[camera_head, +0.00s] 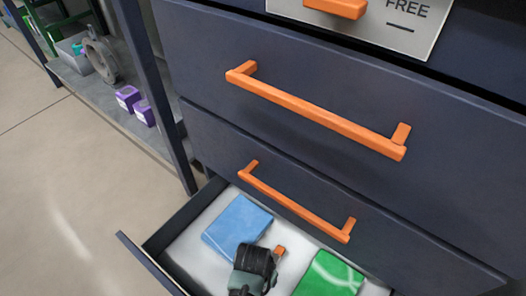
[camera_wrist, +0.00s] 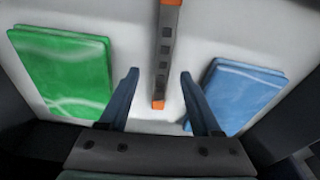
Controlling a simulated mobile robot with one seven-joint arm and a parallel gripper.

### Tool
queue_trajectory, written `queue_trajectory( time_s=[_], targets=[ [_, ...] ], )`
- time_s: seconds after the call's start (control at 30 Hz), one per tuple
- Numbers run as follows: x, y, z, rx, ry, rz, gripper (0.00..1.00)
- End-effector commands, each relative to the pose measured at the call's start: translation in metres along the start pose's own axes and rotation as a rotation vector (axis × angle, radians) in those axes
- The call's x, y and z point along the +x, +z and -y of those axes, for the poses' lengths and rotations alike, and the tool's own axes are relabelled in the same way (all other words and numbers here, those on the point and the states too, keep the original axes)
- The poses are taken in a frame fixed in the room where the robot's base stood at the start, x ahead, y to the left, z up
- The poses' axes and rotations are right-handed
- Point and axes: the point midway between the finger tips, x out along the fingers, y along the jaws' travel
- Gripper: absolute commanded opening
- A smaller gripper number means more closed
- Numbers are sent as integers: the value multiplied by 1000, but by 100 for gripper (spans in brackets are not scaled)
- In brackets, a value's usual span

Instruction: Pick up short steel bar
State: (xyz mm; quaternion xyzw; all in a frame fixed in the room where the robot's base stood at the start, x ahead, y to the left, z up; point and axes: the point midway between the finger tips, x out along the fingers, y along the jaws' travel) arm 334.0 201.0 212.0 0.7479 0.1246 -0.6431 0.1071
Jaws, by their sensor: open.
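The short steel bar (camera_wrist: 166,50) is a narrow dark grey strip with holes and orange ends. It lies on the pale floor of the open drawer, running up and down in the wrist view. My gripper (camera_wrist: 159,76) is open, with one finger on each side of the bar's near end and a visible gap on both sides. In the head view my gripper (camera_head: 254,262) is over the drawer and hides most of the bar. Only an orange end (camera_head: 279,251) of the bar shows beside it.
A blue flat pack (camera_head: 237,225) and a green flat pack (camera_head: 330,276) lie in the drawer, on either side of the bar. The drawer's side wall (camera_head: 149,262) bounds the space. Closed drawers with orange handles (camera_head: 315,117) stand above. A shelf with purple boxes (camera_head: 128,97) is at left.

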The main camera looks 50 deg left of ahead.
Motion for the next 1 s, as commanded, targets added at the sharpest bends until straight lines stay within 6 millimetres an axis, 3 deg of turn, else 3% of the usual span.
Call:
queue_trajectory(
  time_s=[0.23,0.6,0.9,1.0],
  targets=[
    [12,0,2,-1,0,0,65],
    [52,-1,5,-1,0,0,65],
    [52,-1,5,0,-1,0,65],
    [52,-1,5,0,0,0,49]
  ],
)
